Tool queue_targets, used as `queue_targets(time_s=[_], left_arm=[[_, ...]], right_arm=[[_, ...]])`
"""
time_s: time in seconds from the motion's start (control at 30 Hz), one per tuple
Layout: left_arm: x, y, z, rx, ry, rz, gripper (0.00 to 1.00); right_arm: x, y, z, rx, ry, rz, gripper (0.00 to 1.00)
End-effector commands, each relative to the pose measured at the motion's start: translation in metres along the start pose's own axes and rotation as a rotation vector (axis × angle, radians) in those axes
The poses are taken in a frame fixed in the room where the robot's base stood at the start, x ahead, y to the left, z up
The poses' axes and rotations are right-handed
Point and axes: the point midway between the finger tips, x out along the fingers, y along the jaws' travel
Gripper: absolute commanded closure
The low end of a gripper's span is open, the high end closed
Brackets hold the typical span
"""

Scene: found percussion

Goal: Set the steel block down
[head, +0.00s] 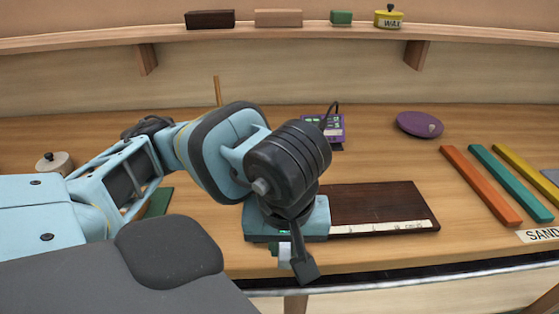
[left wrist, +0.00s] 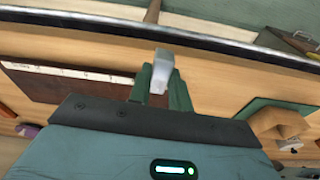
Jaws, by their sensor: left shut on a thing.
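The steel block is a small pale grey piece (left wrist: 163,66), and it shows as a light sliver in the head view (head: 284,257). My left gripper (left wrist: 160,88) is shut on it, with a green finger on each side and the block's end sticking out past the fingertips. In the head view my left gripper (head: 283,250) points down near the table's front edge, and its wrist hides much of it. A dark brown board (head: 385,203) with a pale label strip lies beside and behind the gripper. I cannot tell whether the block touches the table. My right gripper is not in view.
Orange (head: 480,185), teal (head: 510,182) and yellow (head: 525,173) bars lie at the right. A purple box (head: 335,128) and purple disc (head: 419,124) are farther back. A lidded tin (head: 54,163) stands left. A shelf (head: 300,36) runs along the back.

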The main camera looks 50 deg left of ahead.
Motion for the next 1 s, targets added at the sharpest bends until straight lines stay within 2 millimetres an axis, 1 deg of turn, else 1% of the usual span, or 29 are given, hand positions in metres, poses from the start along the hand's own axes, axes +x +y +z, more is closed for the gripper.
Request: queue_targets(time_s=[0.17, 0.27, 0.5, 0.7, 0.83, 1.0], left_arm=[[0.002, 0.008, -0.004, 0.08, -0.008, 0.011, 1.0], [0.005, 0.019, -0.009, 0.193, -0.017, 0.027, 1.0], [0.015, 0.049, -0.025, 0.524, -0.02, 0.081, 1.0], [0.022, 0.065, -0.036, 0.718, -0.006, 0.111, 1.0], [0.024, 0.069, -0.04, 0.776, 0.001, 0.119, 1.0], [0.024, 0.07, -0.04, 0.791, 0.002, 0.121, 1.0]], right_arm=[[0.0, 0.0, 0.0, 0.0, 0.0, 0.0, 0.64], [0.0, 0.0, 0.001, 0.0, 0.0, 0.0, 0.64], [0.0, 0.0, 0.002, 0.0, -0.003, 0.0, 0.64], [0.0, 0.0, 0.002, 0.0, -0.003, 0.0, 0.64], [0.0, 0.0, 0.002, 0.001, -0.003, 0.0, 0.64], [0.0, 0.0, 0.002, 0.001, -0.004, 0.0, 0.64]])
